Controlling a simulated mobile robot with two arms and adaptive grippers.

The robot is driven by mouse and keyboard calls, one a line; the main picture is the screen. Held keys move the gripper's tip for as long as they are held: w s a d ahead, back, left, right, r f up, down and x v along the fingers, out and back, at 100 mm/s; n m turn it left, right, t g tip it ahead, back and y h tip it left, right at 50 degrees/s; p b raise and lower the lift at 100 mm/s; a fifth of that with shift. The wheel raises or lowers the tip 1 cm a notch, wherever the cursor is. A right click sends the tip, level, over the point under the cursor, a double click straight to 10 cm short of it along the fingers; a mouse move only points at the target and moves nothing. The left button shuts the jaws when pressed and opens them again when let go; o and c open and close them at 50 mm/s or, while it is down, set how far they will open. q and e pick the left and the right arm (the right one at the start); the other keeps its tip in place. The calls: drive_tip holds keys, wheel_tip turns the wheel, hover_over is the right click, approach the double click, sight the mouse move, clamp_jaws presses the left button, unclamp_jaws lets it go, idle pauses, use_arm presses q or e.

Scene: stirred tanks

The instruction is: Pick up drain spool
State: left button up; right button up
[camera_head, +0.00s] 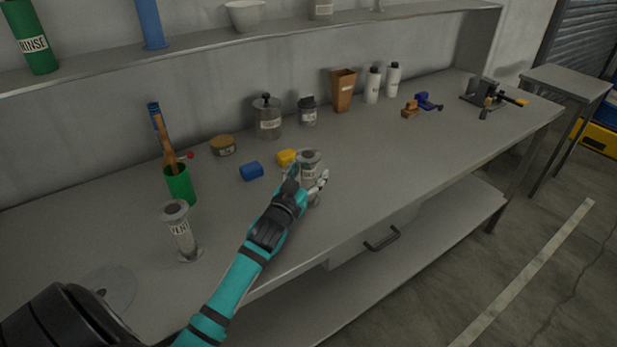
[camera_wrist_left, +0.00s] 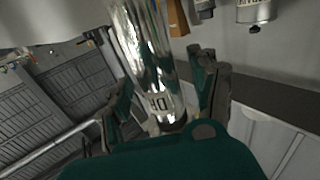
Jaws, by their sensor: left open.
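A grey metal flanged spool (camera_head: 309,157) stands upright near the bench's front edge in the head view. It carries a small label I cannot fully read; I take it for the drain spool. My left gripper (camera_head: 308,182) reaches it from the front, with its fingers on either side of the spool's body. In the left wrist view the shiny spool (camera_wrist_left: 146,48) lies between the open fingers of my left gripper (camera_wrist_left: 166,90). Whether the fingers touch it, I cannot tell. The spool's lower part is partly hidden by the hand. My right gripper is not in view.
A similar spool labelled VENT (camera_head: 182,232) stands on the bench (camera_head: 390,165) to the left. Behind the gripper are a blue piece (camera_head: 251,171), a yellow piece (camera_head: 286,157) and a lidded canister (camera_head: 267,117). A green cup (camera_head: 181,186) holds tools.

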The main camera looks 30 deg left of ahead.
use_arm(q)
drive_tip(key=shift+c, duration=1.1)
clamp_jaws()
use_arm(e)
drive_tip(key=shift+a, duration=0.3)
use_arm(q)
drive_tip(key=shift+r, duration=0.15)
